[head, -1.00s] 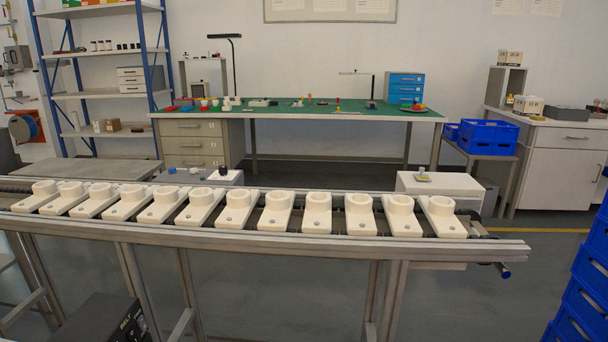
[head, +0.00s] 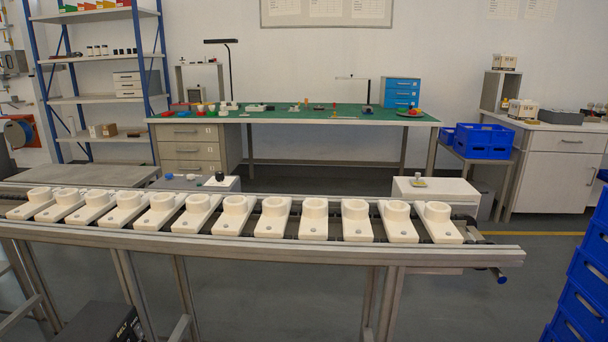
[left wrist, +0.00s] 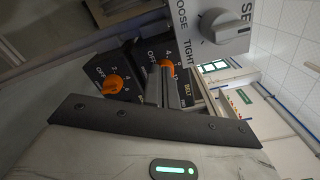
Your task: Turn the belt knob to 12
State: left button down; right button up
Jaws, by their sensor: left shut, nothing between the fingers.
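In the left wrist view, two dark control boxes carry orange knobs. The box whose label reads BELT (left wrist: 188,90) has an orange knob (left wrist: 171,65), partly hidden behind my fingers, with OFF and a 4 readable on its dial. The other orange knob (left wrist: 112,84) is to its left, with its own OFF mark. My left gripper (left wrist: 164,76) is shut and empty, its fingertips in front of the BELT box close to that knob. I cannot tell whether they touch. The knob's exact setting is unclear. In the head view, a black box marked BELT (head: 100,322) shows at the bottom left. My right gripper is not in view.
A grey knob (left wrist: 215,25) on a panel marked TIGHT is above the boxes in the left wrist view. A conveyor (head: 300,250) carrying several white fixtures crosses the head view. Blue crates (head: 585,285) stand at right. A green-topped bench (head: 300,117) is behind.

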pick_arm(q)
jog(key=shift+d, duration=0.45)
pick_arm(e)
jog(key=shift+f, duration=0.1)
pick_arm(q)
jog(key=w+d+r+m+g+h+b, duration=0.1)
jog(key=w+m, duration=0.2)
jog(key=m, duration=0.5)
jog(key=w+r+m+g+h, duration=0.1)
jog(key=w+r+m, duration=0.15)
jog(key=m, duration=0.55)
jog(key=a+p, duration=0.1)
jog(key=a, duration=0.5)
jog(key=shift+w+a+f+m, duration=0.3)
jog(key=shift+w, duration=0.15)
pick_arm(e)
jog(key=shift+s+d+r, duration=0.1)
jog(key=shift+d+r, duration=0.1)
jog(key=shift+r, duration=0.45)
pick_arm(q)
jog(key=shift+s+f+p, duration=0.1)
jog(key=shift+f+p, duration=0.05)
jog(key=shift+p, duration=0.15)
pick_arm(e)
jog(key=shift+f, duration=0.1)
